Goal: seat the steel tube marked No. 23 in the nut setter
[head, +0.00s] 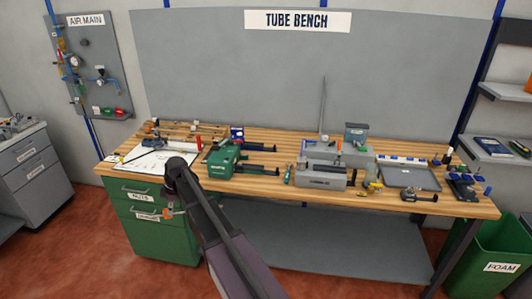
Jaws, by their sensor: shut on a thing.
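My arm rises from the bottom middle to a dark joint in front of the green drawer cabinet. My gripper cannot be made out; the arm's own links seem to hide it and anything in it. A small orange piece (168,213) shows beside the arm, too small to identify. I cannot make out the mark No. 23 on any tube. A green machine (222,162) with a dark horizontal bar stands left of the bench's middle, and a grey machine (322,177) stands right of it. I cannot tell which device is the nut setter.
The wooden bench (262,187) also carries a white sheet (140,159), a grey tray (408,177) and small tools. A thin upright rod (323,105) stands at the back. A green FOAM bin (490,255) is at the right. Bare wood shows along the front edge.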

